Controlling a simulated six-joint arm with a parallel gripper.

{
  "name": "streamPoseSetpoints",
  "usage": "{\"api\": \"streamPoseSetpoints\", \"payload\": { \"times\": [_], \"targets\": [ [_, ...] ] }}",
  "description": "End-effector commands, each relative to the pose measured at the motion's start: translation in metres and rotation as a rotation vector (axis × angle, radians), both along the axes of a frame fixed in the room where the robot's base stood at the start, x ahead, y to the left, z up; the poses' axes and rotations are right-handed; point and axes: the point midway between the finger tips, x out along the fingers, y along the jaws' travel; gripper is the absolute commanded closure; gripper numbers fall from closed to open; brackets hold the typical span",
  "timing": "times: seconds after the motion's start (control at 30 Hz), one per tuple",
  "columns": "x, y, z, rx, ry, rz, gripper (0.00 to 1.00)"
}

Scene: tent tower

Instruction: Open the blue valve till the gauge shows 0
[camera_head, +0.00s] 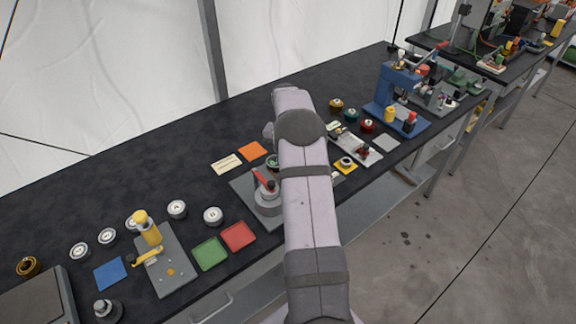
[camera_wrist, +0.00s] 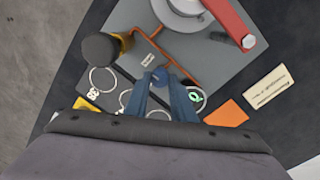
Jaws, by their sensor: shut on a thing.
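My gripper (camera_wrist: 161,82) shows in the wrist view, its two blue-grey fingers shut on a small round blue valve knob (camera_wrist: 160,73). The knob sits at the lower edge of a grey plate (camera_wrist: 205,62), beside an orange pipe line. Just right of the fingers is a small round dial with green markings (camera_wrist: 197,97), perhaps the gauge; its reading is too small to tell. In the head view my arm hides the gripper and the valve. The grey plate (camera_head: 243,186) shows there left of my arm.
A red lever (camera_wrist: 228,20) on a grey round body stands on the plate. A dark-topped yellow post (camera_wrist: 101,47) stands left of the fingers, near several key rings (camera_wrist: 102,80). An orange card (camera_wrist: 226,113) lies to the right. Black bench top (camera_head: 150,165) is free behind.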

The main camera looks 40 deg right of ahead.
Motion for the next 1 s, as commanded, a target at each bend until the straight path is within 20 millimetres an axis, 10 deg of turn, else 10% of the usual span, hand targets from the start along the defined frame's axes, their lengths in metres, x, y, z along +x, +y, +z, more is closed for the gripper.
{"api": "streamPoseSetpoints", "payload": {
  "times": [0.37, 0.4, 0.47, 1.0],
  "targets": [
    [0.002, -0.002, 0.003, -0.004, -0.006, -0.006, 1.00],
    [0.002, -0.002, 0.003, -0.004, -0.006, -0.006, 0.70],
    [0.002, -0.001, 0.002, -0.004, -0.006, -0.005, 0.59],
    [0.002, -0.001, 0.017, -0.004, -0.006, -0.004, 0.59]
  ]
}}
